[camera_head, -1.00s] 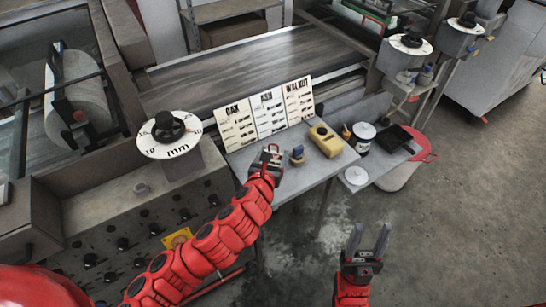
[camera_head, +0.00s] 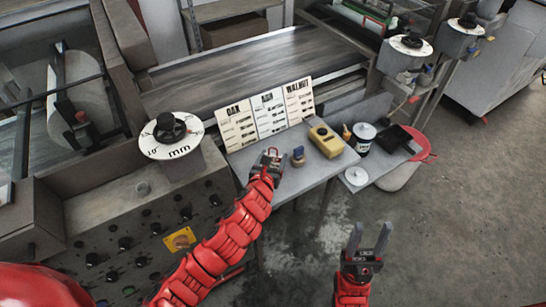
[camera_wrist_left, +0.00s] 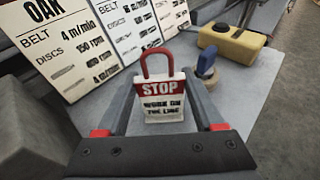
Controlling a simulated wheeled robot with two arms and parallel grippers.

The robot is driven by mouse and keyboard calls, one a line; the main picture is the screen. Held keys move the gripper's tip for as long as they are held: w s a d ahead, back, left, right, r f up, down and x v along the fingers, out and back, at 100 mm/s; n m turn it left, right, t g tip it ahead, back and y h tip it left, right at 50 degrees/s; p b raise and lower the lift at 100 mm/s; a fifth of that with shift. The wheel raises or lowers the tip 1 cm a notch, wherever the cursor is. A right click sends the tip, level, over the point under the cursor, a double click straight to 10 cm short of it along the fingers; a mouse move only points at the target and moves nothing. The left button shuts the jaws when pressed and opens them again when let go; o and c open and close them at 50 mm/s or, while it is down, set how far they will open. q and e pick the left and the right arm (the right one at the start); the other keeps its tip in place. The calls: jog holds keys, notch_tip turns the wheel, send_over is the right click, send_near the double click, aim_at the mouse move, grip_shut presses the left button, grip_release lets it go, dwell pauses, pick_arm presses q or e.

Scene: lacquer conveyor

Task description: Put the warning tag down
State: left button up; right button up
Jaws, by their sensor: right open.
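The warning tag (camera_wrist_left: 164,98) is padlock-shaped, with a red shackle, a red STOP band and a white lower part with dark lettering. It is upright between the fingers of my left gripper (camera_head: 269,157), which is shut on it over the front part of the grey table (camera_head: 305,172). In the left wrist view a finger of my left gripper (camera_wrist_left: 164,100) stands at each side edge of the tag. I cannot tell whether the tag's lower edge touches the table. My right gripper (camera_head: 369,240) is open and empty over the floor, right of the table.
OAK, ASH and WALNUT cards (camera_head: 270,110) stand behind the tag. A small blue-topped item (camera_head: 298,156) and a yellow container (camera_head: 326,140) are to its right. A dial (camera_head: 170,136) on a metal housing rises at the left. A white can (camera_head: 363,136) stands farther right.

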pick_arm(q)
jog(key=o, duration=0.4)
jog(key=shift+o, duration=0.2)
